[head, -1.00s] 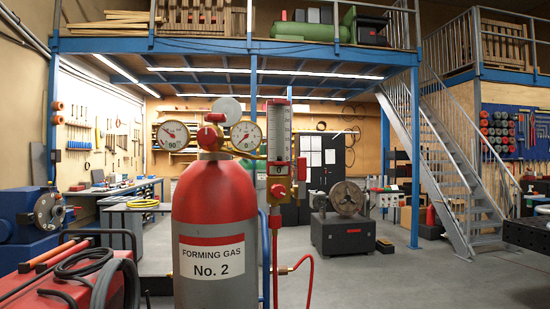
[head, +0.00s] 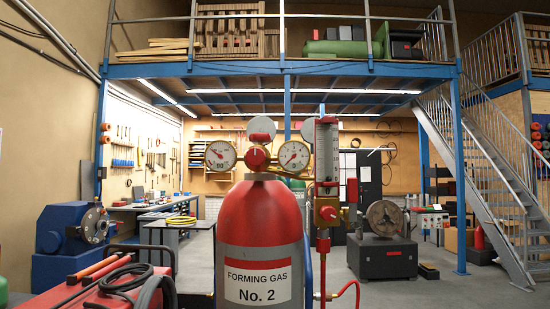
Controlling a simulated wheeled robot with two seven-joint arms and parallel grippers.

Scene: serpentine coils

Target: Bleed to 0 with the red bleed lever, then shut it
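A grey gas cylinder with a red shoulder (head: 260,220), labelled Forming Gas No. 2, stands upright close in front of me. On top is a brass regulator with a red knob (head: 257,158), between a left round gauge (head: 220,155) and a right round gauge (head: 293,156). The needles are too small to read surely. To the right stands an upright flow tube (head: 327,150) with a scale, a red block below it and a red knob (head: 329,213) on brass. A slim red handle (head: 352,190) shows beside it; I cannot tell if it is the bleed lever. Neither gripper shows.
A red case with black cables (head: 125,285) is at the lower left, near a blue machine (head: 72,240). A dark machine block (head: 382,258) stands behind right. Open floor lies right of the cylinder.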

